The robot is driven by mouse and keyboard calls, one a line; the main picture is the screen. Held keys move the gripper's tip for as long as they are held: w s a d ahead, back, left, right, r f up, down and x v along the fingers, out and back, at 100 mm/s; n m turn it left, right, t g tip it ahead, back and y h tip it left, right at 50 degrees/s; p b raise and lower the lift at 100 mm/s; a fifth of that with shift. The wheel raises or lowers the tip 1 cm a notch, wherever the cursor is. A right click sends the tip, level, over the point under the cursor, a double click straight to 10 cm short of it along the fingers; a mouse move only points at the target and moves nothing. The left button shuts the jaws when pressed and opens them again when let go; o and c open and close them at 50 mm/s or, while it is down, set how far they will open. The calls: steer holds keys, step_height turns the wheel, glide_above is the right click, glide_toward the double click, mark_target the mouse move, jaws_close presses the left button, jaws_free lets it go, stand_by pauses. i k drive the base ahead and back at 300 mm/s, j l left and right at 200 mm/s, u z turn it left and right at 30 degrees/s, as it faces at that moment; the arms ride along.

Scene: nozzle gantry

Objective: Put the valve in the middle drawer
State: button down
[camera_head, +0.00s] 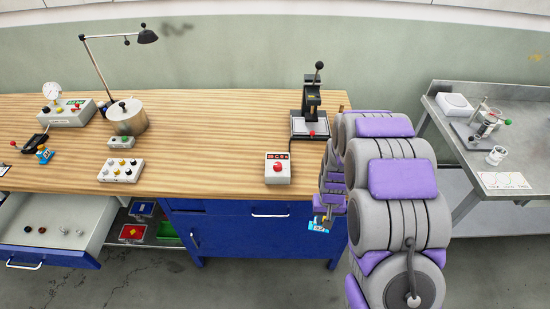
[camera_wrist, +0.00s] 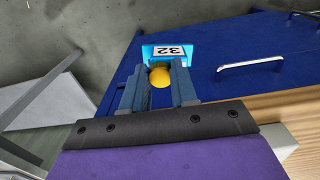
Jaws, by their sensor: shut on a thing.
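My gripper (camera_head: 326,211) is shut on a light blue piece with a white label (camera_head: 318,225), which I take to be the valve. In the wrist view, the valve (camera_wrist: 175,53) has a label reading 32 and a yellow ball between the fingers of my gripper (camera_wrist: 160,80). It hangs beside the table's front right corner, below the top. An open drawer (camera_head: 92,222) at the left holds several small round parts. A closed blue drawer front (camera_head: 225,207) with a silver handle (camera_head: 270,214) is under the right half. I cannot tell which drawer is the middle one.
The wooden tabletop (camera_head: 215,125) carries a lamp (camera_head: 100,75), a pot (camera_head: 127,117), a press (camera_head: 311,110) and a red-button box (camera_head: 278,168). A low shelf with a green bin (camera_head: 167,231) lies between drawer and cabinet. A grey table (camera_head: 455,108) stands right.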

mark_target(57, 219)
steer(key=j+u, duration=0.3)
steer(key=u, duration=0.2)
steer(key=i+j+u, duration=0.15)
steer(key=u, duration=0.3)
steer(key=i+j+u, duration=0.1)
steer(key=j, duration=0.3)
steer(key=i+j+u, duration=0.1)
steer(key=i+j, duration=0.2)
steer(key=i+j+u, duration=0.1)
steer(key=i+j, duration=0.15)
steer(key=j, duration=0.25)
steer(key=i+j, duration=0.4)
steer(key=i, duration=0.35)
steer(key=j+u, duration=0.05)
